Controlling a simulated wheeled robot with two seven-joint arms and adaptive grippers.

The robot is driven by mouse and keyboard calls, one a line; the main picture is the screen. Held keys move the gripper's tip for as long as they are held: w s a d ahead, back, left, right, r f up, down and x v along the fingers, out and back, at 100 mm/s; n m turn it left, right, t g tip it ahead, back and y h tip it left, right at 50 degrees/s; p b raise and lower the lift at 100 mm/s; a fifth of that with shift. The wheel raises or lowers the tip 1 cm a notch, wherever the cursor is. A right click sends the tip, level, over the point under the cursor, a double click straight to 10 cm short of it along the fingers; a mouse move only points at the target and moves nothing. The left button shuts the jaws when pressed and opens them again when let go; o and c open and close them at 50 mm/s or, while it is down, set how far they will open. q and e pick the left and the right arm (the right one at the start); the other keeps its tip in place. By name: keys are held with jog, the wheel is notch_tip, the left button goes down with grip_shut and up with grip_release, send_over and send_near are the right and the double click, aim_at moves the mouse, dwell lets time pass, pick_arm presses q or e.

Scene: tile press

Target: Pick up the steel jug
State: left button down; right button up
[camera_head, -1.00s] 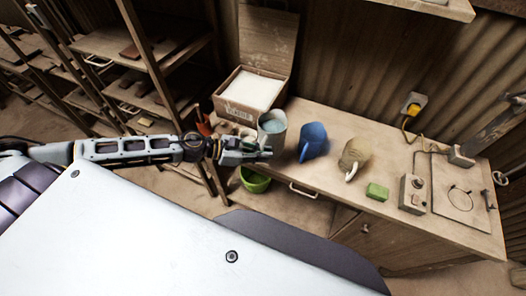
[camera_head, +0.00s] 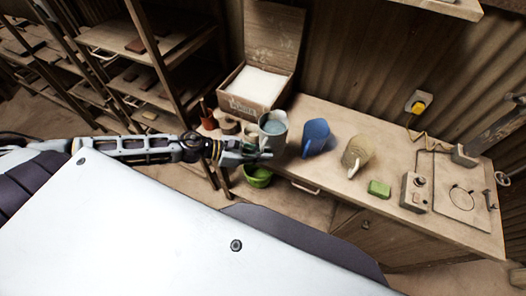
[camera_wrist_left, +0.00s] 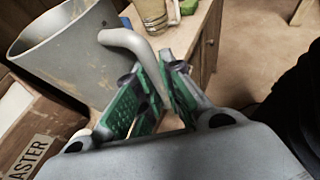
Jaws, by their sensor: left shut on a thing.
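The steel jug (camera_head: 273,124) is a grey, open-topped vessel at the left end of the workbench in the head view. In the left wrist view the jug (camera_wrist_left: 72,55) fills the upper left, with its bent handle (camera_wrist_left: 135,45) reaching down between the green-padded fingers. My left gripper (camera_head: 262,155) is at the near side of the jug. In the wrist view the left gripper (camera_wrist_left: 158,98) is shut on the handle. The handle's lower part is hidden by the fingers. I cannot tell whether the jug touches the bench. My right gripper is not in view.
A blue jug (camera_head: 315,137) and a beige jug (camera_head: 356,154) stand to the right. A green block (camera_head: 379,189) and a control box (camera_head: 415,190) are farther right. An open cardboard box (camera_head: 252,88) stands behind.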

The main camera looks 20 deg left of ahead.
pick_arm(q)
jog(key=shift+s+r, duration=0.15)
jog(key=shift+s, duration=0.05)
jog(key=shift+s+p, duration=0.3)
jog(key=shift+p, duration=0.1)
jog(key=shift+s+p, duration=0.3)
jog(key=shift+s, duration=0.05)
jog(key=shift+s, duration=1.25)
jog(key=shift+s+p, duration=0.3)
jog(key=shift+s, duration=0.65)
jog(key=shift+s, duration=0.35)
jog(key=shift+s+a, duration=0.1)
jog(key=shift+s, duration=0.3)
